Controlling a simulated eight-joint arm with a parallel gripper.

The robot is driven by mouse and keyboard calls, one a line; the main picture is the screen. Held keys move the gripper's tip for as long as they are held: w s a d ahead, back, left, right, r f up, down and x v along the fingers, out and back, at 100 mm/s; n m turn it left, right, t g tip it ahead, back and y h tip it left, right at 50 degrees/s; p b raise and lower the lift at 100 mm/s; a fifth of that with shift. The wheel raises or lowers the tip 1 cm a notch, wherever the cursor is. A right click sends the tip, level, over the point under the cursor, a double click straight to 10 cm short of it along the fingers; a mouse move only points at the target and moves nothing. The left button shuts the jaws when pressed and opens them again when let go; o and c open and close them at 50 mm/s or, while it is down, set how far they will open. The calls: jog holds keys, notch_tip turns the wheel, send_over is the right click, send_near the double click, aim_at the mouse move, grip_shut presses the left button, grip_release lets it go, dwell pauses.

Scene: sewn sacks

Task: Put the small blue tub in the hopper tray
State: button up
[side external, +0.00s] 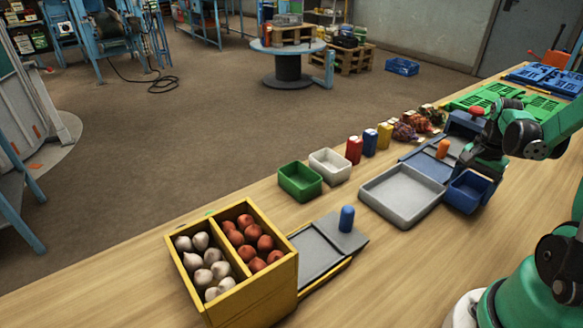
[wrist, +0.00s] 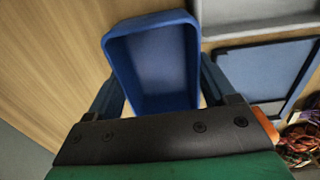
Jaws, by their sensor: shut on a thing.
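The small blue tub (side external: 467,193) is at the right of the side view, just right of the grey tray. It also shows in the wrist view (wrist: 152,65), empty, with its open top facing the camera. My gripper (side external: 474,176) is shut on the tub, with a finger on each side in the wrist view (wrist: 157,90). Whether the tub's base touches the table is unclear. A wide, shallow grey tray (side external: 381,208), which looks like the hopper tray, is empty at the foot of a blue panel (side external: 424,164). Its edge shows in the wrist view (wrist: 252,27).
An orange knob (side external: 443,148) stands by the blue panel. Green (side external: 300,182) and white (side external: 330,166) tubs sit left of the tray. A yellow crate (side external: 255,300) of bulbs and a grey slide with a blue knob (side external: 347,218) are nearer.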

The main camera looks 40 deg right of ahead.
notch_tip(320, 180, up, 18)
jog(key=w+a+n, duration=0.9)
jog(key=w, duration=0.1)
jog(key=n, duration=2.7)
send_over(305, 255)
notch_tip(305, 255, down, 11)
jog(key=shift+f, duration=2.85)
jog(key=shift+f, duration=0.55)
jog(key=o, duration=1.2)
jog(key=shift+r, duration=2.8)
